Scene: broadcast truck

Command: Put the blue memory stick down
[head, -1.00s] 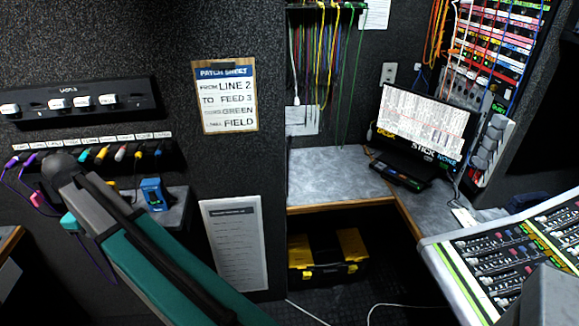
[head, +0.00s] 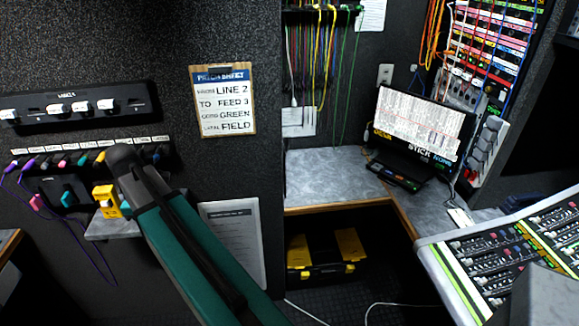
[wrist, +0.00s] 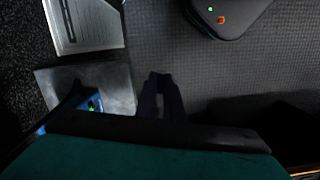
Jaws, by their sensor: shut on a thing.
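In the wrist view my gripper (wrist: 160,92) shows as two dark, close fingers, seen from behind. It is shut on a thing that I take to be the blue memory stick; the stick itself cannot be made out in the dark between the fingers. The fingers are just right of a small grey shelf (wrist: 60,78). A blue device (wrist: 66,104) with a green light is on that shelf, partly covered by my arm. In the head view my gripper is hidden. A yellow device (head: 106,201) stands on the shelf (head: 112,229), left of my arm.
A row of coloured plugs and hanging cables (head: 62,160) lines the wall above the shelf. A white sheet (head: 235,235) is on the wall to its right. A grey counter (head: 330,175) with a monitor (head: 420,125) is further right, with a toolbox (head: 325,255) below.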

